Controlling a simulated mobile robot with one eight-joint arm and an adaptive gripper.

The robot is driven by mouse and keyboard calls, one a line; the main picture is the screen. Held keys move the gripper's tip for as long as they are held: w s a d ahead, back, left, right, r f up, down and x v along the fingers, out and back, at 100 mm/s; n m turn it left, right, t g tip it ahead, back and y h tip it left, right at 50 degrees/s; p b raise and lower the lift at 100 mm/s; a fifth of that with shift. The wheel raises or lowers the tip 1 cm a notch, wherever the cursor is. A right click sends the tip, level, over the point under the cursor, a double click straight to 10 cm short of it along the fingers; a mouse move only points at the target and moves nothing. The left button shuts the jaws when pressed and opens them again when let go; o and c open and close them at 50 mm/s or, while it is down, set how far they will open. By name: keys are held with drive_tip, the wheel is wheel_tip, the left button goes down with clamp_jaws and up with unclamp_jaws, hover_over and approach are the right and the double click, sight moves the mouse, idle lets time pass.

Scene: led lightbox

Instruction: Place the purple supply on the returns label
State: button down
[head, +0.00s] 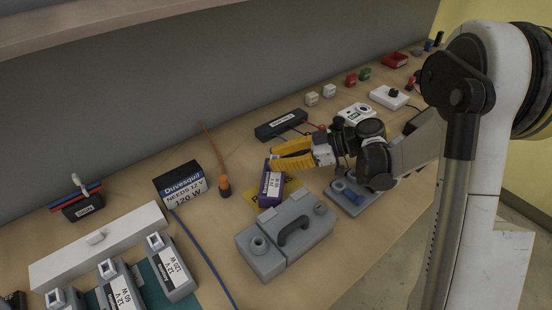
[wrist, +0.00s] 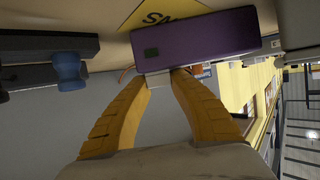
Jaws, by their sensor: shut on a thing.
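The purple supply (head: 271,188) is a box with a white label, standing over a yellow label (head: 290,187) on the bench. In the wrist view the purple supply (wrist: 205,38) lies across the fingertips. My gripper (head: 272,160) has yellow fingers and is shut on its upper end; the fingertips (wrist: 163,73) meet there in the wrist view. The yellow label (wrist: 165,14) shows the letters "SA" in the wrist view, the rest hidden by the supply. I cannot tell whether the supply touches the bench. No label reading "returns" is legible.
A grey case (head: 278,251) with a dark handle stands just in front of the supply. A black Duvesquil box (head: 180,184) and an orange-handled tool (head: 224,187) are to the left. A black strip (head: 281,124) lies behind. A grey device with a blue part (head: 348,194) is right.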

drive_tip(key=c, duration=1.2)
unclamp_jaws()
drive_tip(key=shift+c, duration=0.2)
drive_tip(key=shift+r, duration=0.1)
drive_tip(key=p+v, duration=0.4)
drive_tip(key=v, duration=0.8)
drive_tip(key=s+a+r+m+t+h, duration=0.1)
drive_tip(key=s+a+r+m+h, duration=0.25)
drive_tip(key=s+m+h, duration=0.4)
drive_tip(key=s+d+r+m+t+h, duration=0.2)
drive_tip(key=s+d+m+h, duration=0.4)
drive_tip(key=s, duration=0.4)
drive_tip(key=shift+s+d+r+m+t, duration=0.4)
drive_tip(key=shift+m+t, duration=0.4)
drive_tip(key=shift+m, duration=0.35)
